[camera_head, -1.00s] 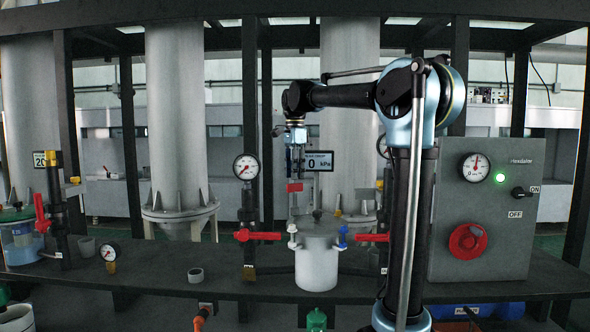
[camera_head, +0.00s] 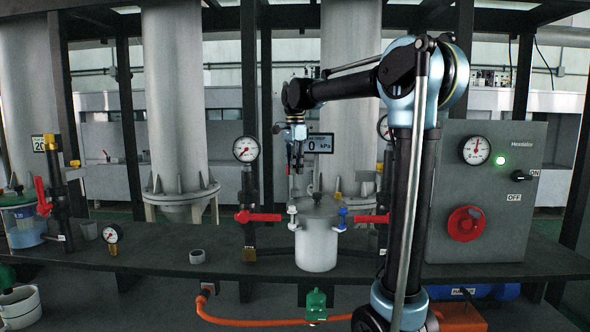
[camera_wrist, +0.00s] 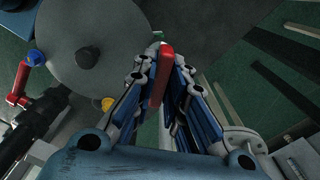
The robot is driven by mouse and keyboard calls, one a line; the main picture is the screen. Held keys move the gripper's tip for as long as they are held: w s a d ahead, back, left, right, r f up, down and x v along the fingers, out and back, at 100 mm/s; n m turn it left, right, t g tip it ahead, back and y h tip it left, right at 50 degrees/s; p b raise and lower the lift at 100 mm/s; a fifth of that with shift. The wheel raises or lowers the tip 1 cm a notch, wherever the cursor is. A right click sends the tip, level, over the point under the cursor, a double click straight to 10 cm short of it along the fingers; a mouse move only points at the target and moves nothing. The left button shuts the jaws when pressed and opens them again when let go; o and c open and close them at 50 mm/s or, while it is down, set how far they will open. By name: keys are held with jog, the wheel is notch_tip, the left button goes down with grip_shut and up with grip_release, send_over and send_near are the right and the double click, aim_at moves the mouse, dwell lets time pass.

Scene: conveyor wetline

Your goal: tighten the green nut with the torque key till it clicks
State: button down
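My gripper (camera_head: 296,160) hangs above the left side of the grey lidded pot (camera_head: 317,248). In the wrist view my gripper (camera_wrist: 158,85) has its fingers on both sides of a red handle (camera_wrist: 161,72), which looks like the torque key; its lower end is hidden. The pot's round lid (camera_wrist: 75,28) has a dark centre knob (camera_wrist: 87,57), a blue nut (camera_wrist: 35,57) and a yellow nut (camera_wrist: 107,104) at its rim.
Red valve levers (camera_head: 258,217) flank the pot. A pressure gauge (camera_head: 246,149) stands behind left, and a grey control box (camera_head: 485,225) stands right. A small grey cup (camera_head: 197,257) sits on the dark bench (camera_head: 160,240). A green object (camera_head: 316,306) is below the bench edge.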

jog(key=shift+s, duration=0.1)
dwell(0.4)
jog(key=shift+r, duration=1.4)
dwell(2.0)
jog(key=shift+r, duration=2.35)
jog(key=shift+s, duration=0.1)
